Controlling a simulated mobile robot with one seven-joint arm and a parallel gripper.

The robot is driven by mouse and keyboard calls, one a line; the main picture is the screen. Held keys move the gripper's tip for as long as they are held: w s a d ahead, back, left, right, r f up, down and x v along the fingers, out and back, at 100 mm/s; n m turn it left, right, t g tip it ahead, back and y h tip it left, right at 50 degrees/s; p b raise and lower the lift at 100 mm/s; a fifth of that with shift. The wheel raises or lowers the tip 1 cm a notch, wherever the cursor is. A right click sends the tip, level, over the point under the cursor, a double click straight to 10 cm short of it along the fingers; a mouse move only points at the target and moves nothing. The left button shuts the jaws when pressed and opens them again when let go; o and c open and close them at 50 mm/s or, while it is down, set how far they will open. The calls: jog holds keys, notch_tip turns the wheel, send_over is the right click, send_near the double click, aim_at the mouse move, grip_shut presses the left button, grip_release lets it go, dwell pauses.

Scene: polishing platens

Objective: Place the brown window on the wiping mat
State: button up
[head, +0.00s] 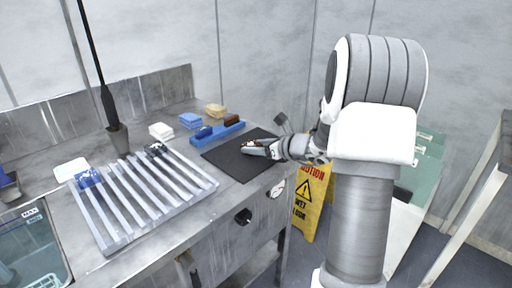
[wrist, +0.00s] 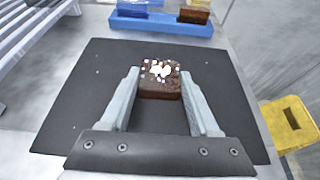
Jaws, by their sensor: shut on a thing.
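The brown window (wrist: 160,88) is a small dark brown block with white specks on its top. In the wrist view it sits between my gripper's (wrist: 160,85) two fingers, over the black wiping mat (wrist: 75,95). My gripper is shut on it. In the head view my gripper (head: 247,148) is low over the wiping mat (head: 222,158), and the brown window (head: 252,143) shows only in part at the fingertips. I cannot tell whether the window touches the mat.
A blue holder (head: 217,133) with a blue and a brown block stands behind the mat. A ribbed rack (head: 140,200) lies to the left. Blue (head: 190,119), white (head: 161,131) and tan (head: 215,110) stacks stand at the back. A yellow floor sign (head: 310,195) stands right of the bench.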

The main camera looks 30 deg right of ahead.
jog(key=o, duration=1.5)
jog(key=shift+c, duration=0.2)
jog(key=shift+r+p, duration=0.3)
jog(key=shift+p, duration=0.1)
jog(key=p+v, duration=0.2)
jog(key=v, duration=1)
jog(key=shift+f+p, duration=0.1)
jog(key=shift+p, duration=0.3)
